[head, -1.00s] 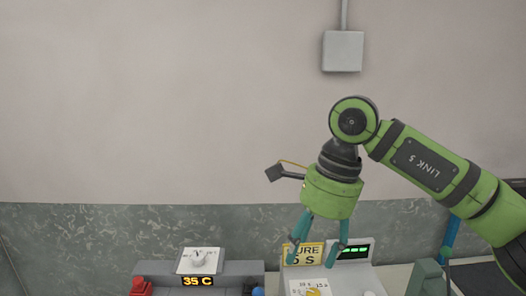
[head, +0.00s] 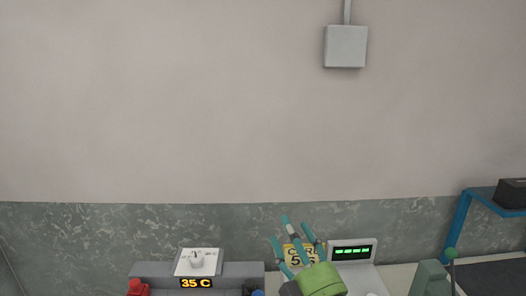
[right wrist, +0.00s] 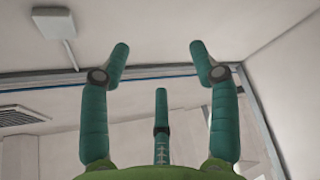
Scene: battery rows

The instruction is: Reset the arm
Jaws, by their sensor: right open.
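My right gripper (head: 299,232) shows at the bottom of the head view, its teal fingers pointing up and spread apart. Its green palm is cut by the lower edge of the picture. In the right wrist view the same gripper (right wrist: 157,65) is open and empty, with only ceiling and walls beyond its fingers. It stands in front of a yellow sign (head: 291,255) and hides part of its lettering. My left gripper is not in view.
A green-knobbed lever (head: 450,254) and a blue-framed shelf (head: 463,221) stand farther right.

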